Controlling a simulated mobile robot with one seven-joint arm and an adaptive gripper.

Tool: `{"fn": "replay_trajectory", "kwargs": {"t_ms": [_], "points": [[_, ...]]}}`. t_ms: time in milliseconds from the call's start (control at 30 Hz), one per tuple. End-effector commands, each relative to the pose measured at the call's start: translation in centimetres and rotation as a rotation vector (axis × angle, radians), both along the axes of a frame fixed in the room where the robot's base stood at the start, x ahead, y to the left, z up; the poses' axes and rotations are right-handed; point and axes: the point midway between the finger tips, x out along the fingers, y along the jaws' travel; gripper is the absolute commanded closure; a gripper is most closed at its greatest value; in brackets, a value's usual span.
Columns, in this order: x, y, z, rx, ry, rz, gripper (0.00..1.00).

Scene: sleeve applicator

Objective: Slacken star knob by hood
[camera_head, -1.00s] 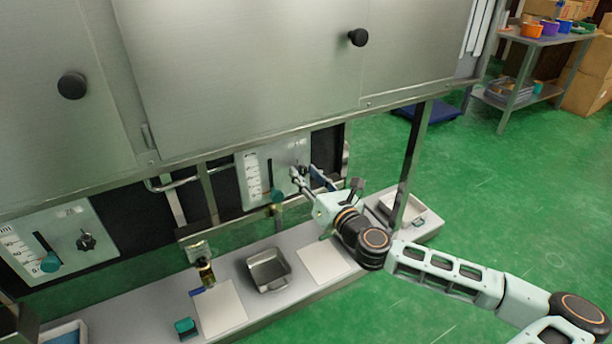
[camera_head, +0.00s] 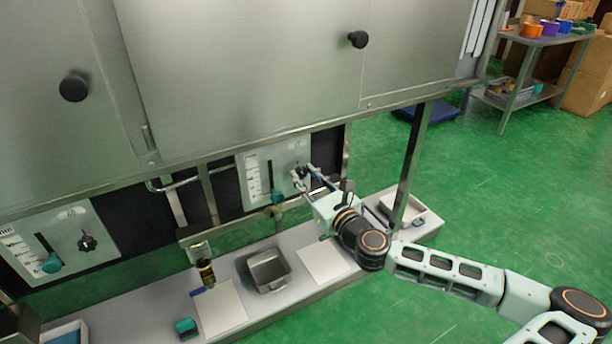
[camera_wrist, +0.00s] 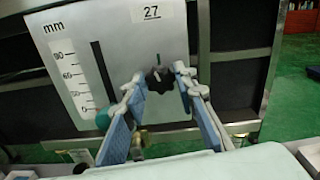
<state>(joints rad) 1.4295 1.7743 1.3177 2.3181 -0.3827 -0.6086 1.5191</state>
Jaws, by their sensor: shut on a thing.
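The black star knob (camera_wrist: 160,79) sits on a grey scale plate (camera_wrist: 115,45) marked in mm and labelled 27, seen in the wrist view. My gripper (camera_wrist: 159,75) has one fingertip on each side of the knob and is shut on it; the fingers partly cover its sides. In the head view my gripper (camera_head: 304,171) reaches in under the steel hood (camera_head: 250,60) to the right-hand scale plate (camera_head: 257,168). A teal pointer (camera_wrist: 103,119) stands at the low end of the slot, left of the knob.
A second scale plate (camera_head: 70,236) with its own black star knob (camera_head: 87,242) is at the left. Below lies a grey ledge (camera_head: 140,305) with a metal tray (camera_head: 268,270) and pale sheets. A steel post (camera_head: 411,160) stands right of my gripper.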

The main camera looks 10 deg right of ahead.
Motion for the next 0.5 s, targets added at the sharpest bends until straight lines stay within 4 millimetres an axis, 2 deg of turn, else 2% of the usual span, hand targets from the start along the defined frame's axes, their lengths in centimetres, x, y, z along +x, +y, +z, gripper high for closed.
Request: {"fn": "replay_trajectory", "kwargs": {"t_ms": [500], "points": [[-0.08, 0.21, -0.15, -0.47, -0.15, 0.003, 0.98]]}}
